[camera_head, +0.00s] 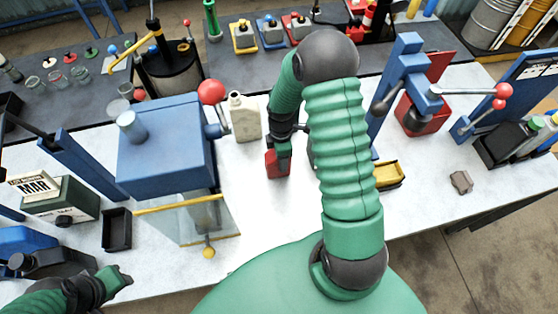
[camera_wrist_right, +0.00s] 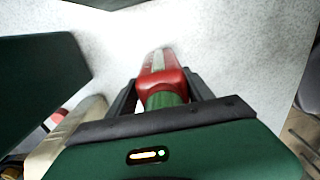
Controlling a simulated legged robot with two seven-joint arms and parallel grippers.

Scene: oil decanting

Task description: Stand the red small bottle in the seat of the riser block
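The red small bottle (camera_head: 277,163) is under my right gripper (camera_head: 283,146), left of my green forearm in the head view. In the right wrist view, the red bottle (camera_wrist_right: 162,78), with a green neck part, lies between the two dark fingers of my right gripper (camera_wrist_right: 162,85), which appear closed against its sides. Whether its base touches the table is unclear. I cannot make out the riser block with certainty; my right arm covers part of the table. My left gripper (camera_head: 118,280) is at the lower left, away from the bottle; its finger gap is unclear.
A cream bottle (camera_head: 244,118) and a blue machine (camera_head: 165,150) with a glass-sided part stand left of the red bottle. A yellow tray (camera_head: 388,175) and a blue press (camera_head: 402,75) are to the right. White table is clear in front of the red bottle.

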